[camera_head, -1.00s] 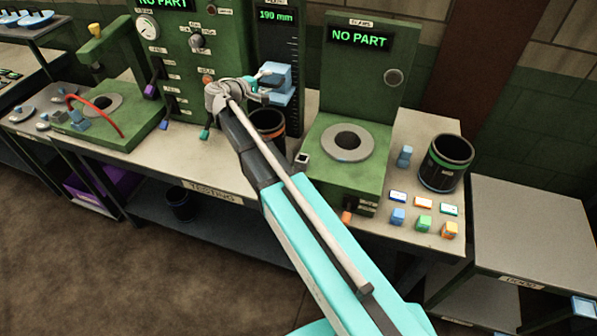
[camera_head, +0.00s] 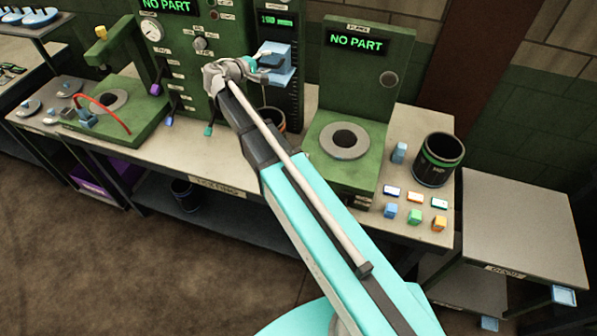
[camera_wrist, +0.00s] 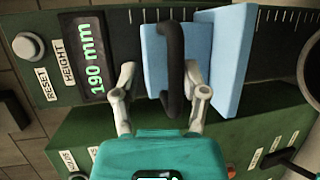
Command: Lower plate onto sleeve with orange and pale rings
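A black bar handle (camera_wrist: 171,70) stands on the block. My gripper (camera_wrist: 164,85) is open, one finger on each side of the handle, with gaps to it. In the head view the gripper (camera_head: 258,68) is at the blue block (camera_head: 278,60). Below it stands a black sleeve (camera_head: 271,117) with an orange ring, largely hidden by my arm; its pale ring is not clear. Plate and sleeve are apart.
A green station (camera_head: 352,110) showing NO PART stands to the right, with a grey ring on its base. A black sleeve with a green ring (camera_head: 438,165) and small coloured blocks (camera_head: 415,217) are beside it. Another green panel (camera_head: 185,60) stands left of the gauge.

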